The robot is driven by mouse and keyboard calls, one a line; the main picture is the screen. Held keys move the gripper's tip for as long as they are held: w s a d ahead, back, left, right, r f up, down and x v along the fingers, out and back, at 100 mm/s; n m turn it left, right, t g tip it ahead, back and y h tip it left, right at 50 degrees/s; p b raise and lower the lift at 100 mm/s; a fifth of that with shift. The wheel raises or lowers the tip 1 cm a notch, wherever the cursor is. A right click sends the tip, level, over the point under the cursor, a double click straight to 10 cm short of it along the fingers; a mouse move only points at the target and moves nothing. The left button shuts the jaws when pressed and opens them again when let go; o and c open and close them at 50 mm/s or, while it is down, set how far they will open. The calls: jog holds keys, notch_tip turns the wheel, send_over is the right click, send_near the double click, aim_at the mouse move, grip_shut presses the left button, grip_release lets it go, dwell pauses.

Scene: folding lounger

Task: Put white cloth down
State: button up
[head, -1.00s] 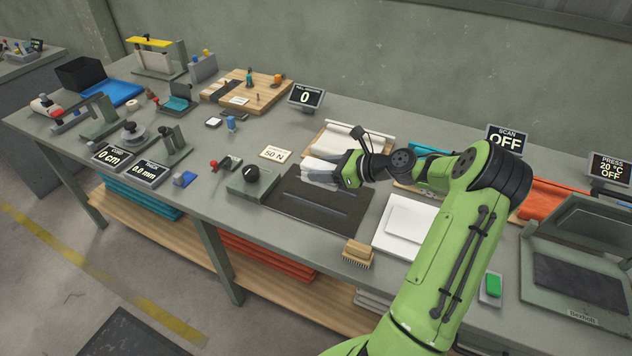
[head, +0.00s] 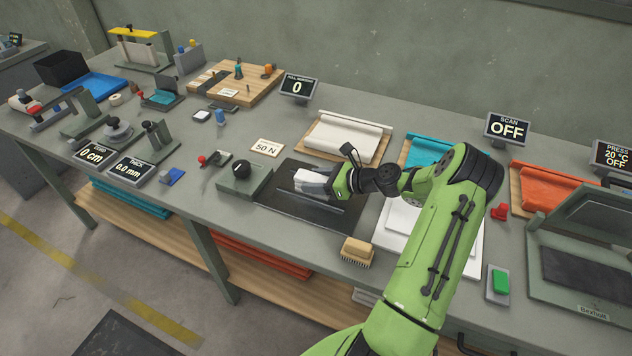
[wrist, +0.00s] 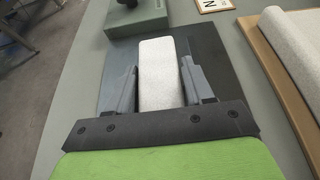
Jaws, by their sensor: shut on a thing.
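A flat white cloth piece (head: 312,182) is between the fingers of my gripper (head: 318,184), over the dark plate (head: 290,208) on the bench. In the wrist view the white cloth (wrist: 163,75) lies lengthwise between the two grey fingers, and my gripper (wrist: 160,85) is shut on it. The dark plate (wrist: 235,72) shows on both sides below it. I cannot tell whether the cloth touches the plate.
A white roll (head: 345,137) lies on a wooden board behind the plate. A green block with a black knob (head: 242,175) stands left of the plate. A brush (head: 357,250) sits at the front edge. White sheets (head: 458,246) lie to the right, partly behind my arm.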

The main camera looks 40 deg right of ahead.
jog(key=o, duration=1)
